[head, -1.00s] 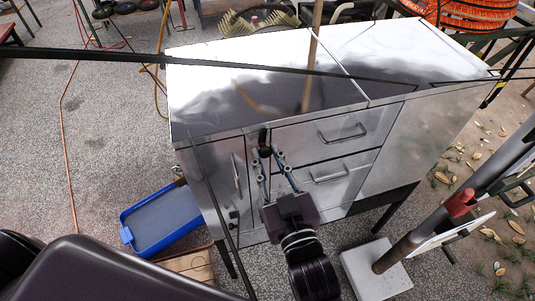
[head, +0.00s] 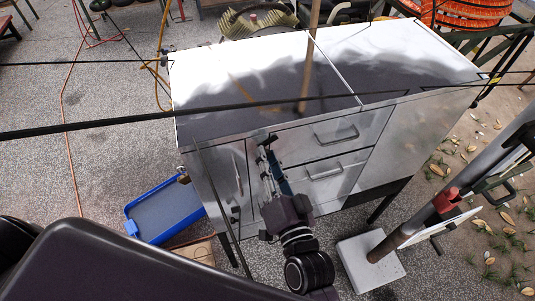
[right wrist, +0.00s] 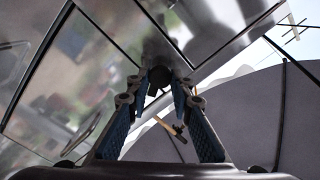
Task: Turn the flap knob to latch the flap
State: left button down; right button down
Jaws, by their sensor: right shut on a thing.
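The metal cabinet (head: 235,120) stands in the middle of the head view. The flap (head: 254,185) seems to be the narrow front panel left of the drawers, mostly behind my right gripper. The flap knob is a small dark piece near the top front edge; the fingers largely cover it in the head view. In the right wrist view the dark knob (right wrist: 160,77) sits between the fingertips. My right gripper (head: 265,147) is shut on it, and it also shows in the right wrist view (right wrist: 162,88). I cannot tell how far the knob is turned. My left gripper is not in view.
Two drawers with handles (head: 337,137) lie right of my gripper. A cabinet door (head: 217,180) is at the left. A blue tray (head: 160,212) lies on the floor at left. A pole on a pale base block (head: 370,265) stands at the front right.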

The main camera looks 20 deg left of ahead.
jog(key=shift+m+p, duration=0.7)
jog(key=shift+m, duration=2.2)
jog(key=shift+f, duration=0.1)
jog(key=c, duration=1.7)
grip_release()
jog(key=v, duration=1.2)
